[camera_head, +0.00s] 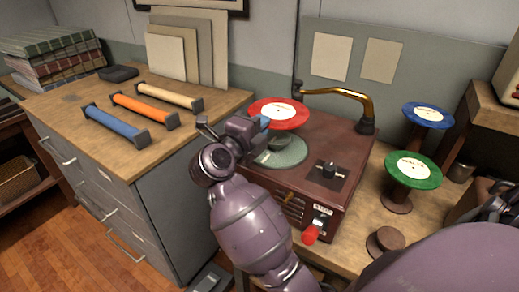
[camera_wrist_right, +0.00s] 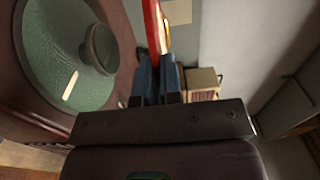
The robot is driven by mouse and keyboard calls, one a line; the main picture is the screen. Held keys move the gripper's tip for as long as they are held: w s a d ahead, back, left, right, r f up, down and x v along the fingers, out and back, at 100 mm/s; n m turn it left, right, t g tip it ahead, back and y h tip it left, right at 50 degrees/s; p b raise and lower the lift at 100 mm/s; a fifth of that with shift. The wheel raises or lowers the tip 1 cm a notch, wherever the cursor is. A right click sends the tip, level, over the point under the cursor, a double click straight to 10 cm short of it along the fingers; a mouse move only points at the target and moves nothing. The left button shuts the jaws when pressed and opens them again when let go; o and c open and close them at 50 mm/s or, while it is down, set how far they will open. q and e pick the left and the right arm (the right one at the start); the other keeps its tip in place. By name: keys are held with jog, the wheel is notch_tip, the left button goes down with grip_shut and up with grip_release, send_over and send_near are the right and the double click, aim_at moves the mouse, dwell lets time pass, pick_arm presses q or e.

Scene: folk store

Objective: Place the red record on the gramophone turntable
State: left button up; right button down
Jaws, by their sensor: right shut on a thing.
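The red record (camera_head: 279,112) with a cream label is held roughly level in the head view, over the back of the gramophone (camera_head: 335,148). My right gripper (camera_head: 263,122) is shut on its near left edge, with blue fingertips. The green turntable (camera_head: 284,158) with a dark centre knob lies lower and nearer, bare of any record. In the right wrist view the red record (camera_wrist_right: 152,28) shows edge-on between the fingers (camera_wrist_right: 158,80), apart from the turntable (camera_wrist_right: 62,52) at left. My left gripper is not in view.
The brass tone arm (camera_head: 345,94) arches behind the turntable. A green record (camera_head: 413,170) and a blue record (camera_head: 428,115) rest on stands at right; another stand (camera_head: 385,242) is empty. Blue, orange and tan rollers (camera_head: 145,110) lie on the left cabinet.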

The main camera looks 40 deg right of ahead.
notch_tip(320, 180, down, 6)
jog(key=shift+b, duration=0.5)
jog(key=shift+f, duration=0.25)
jog(key=shift+f, duration=0.15)
jog(key=c, duration=1.3)
grip_release()
